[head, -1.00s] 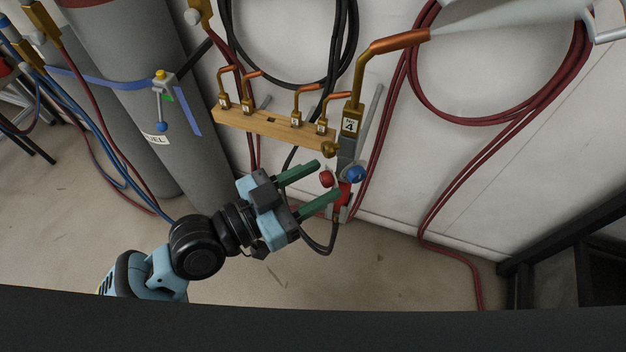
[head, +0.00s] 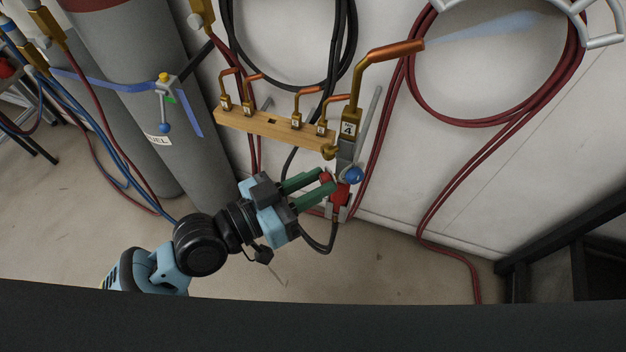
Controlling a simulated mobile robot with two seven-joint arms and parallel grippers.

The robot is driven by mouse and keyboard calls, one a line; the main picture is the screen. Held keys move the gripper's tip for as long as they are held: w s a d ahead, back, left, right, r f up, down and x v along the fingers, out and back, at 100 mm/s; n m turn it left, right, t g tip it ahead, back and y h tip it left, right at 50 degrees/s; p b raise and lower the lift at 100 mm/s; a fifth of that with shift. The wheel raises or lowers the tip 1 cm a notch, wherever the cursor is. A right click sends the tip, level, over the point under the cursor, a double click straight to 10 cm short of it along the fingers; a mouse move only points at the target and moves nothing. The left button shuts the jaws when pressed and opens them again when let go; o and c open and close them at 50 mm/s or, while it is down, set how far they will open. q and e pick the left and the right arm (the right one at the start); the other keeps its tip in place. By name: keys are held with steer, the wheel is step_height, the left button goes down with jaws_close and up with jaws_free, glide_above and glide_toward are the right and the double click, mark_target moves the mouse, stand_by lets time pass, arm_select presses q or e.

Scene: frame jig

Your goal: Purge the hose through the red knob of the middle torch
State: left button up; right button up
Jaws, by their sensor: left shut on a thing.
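A torch (head: 348,112) with a brass body, a number 4 label and a copper tip stands against the wall, right of the wooden rack. A thin, pale bluish jet (head: 485,29) streams from its tip to the upper right. Low on the torch are a red knob (head: 325,175) on the left and a blue knob (head: 353,175) on the right. My left gripper (head: 328,181), with green fingers, is shut on the red knob and partly hides it. A red fitting and a dark hose (head: 332,240) hang below. My right gripper is not in view.
The wooden rack (head: 270,126) holds several small copper nozzles. Grey cylinders (head: 150,70) with a blue strap stand left. Black and red hose coils hang on the wall. A grey curved bracket (head: 600,40) is at upper right. The floor in front is clear.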

arm_select(q)
steer(key=shift+r+n+p, duration=0.1)
steer(key=shift+n+p, duration=0.4)
steer(key=shift+n, duration=0.6)
steer(key=shift+w+n+p, duration=0.1)
steer(key=shift+n+p, duration=0.3)
steer(key=shift+n, duration=0.6)
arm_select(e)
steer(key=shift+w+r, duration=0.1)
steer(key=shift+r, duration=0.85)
arm_select(q)
steer(key=o, duration=1)
steer(key=shift+a, duration=0.1)
steer(key=shift+b+v, duration=0.9)
steer(key=shift+v, duration=2.95)
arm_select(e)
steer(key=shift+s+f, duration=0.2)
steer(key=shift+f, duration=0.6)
